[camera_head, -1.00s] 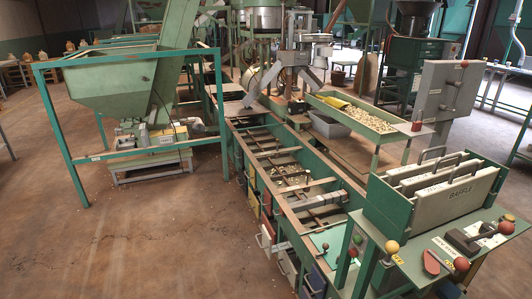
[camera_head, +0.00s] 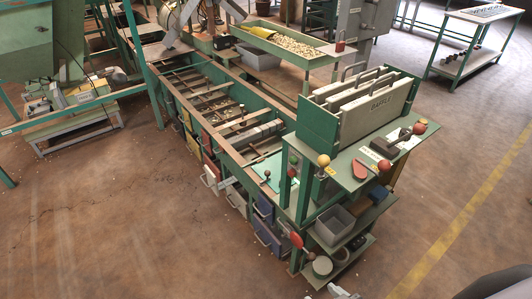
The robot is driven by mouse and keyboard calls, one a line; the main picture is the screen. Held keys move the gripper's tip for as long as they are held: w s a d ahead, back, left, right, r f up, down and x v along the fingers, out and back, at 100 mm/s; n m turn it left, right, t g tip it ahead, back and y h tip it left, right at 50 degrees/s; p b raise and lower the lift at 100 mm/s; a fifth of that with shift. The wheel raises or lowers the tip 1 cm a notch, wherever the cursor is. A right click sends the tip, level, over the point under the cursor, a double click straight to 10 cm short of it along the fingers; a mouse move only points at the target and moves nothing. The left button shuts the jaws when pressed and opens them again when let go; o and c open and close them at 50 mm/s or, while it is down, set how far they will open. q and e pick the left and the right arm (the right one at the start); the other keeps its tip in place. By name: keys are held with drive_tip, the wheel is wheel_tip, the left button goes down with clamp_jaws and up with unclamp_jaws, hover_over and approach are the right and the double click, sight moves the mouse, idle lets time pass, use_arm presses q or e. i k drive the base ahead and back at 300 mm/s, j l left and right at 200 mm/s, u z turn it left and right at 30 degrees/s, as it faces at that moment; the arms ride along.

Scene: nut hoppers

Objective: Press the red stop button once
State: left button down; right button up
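Red candidates are a round knob (camera_head: 384,165) and a second round knob (camera_head: 420,128) on the green control shelf (camera_head: 345,172) at the right end of the machine. A flat red paddle-shaped piece (camera_head: 360,169) lies on the shelf. A red piece (camera_head: 296,239) sits lower on the front side of the stand. A red cap (camera_head: 339,46) is at the corner of the nut tray.
The long green hopper frame (camera_head: 230,140) runs to the back left. Baffle plates (camera_head: 375,105) stand behind the shelf. A yellow-knobbed lever (camera_head: 323,160) rises at its left. Open floor with a yellow line (camera_head: 450,235) lies to the right. A table (camera_head: 485,20) stands behind.

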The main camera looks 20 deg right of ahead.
sight(291, 173)
drive_tip(key=k+l+z, duration=0.25)
drive_tip(key=z, duration=0.15)
drive_tip(key=k+l+z, duration=0.4)
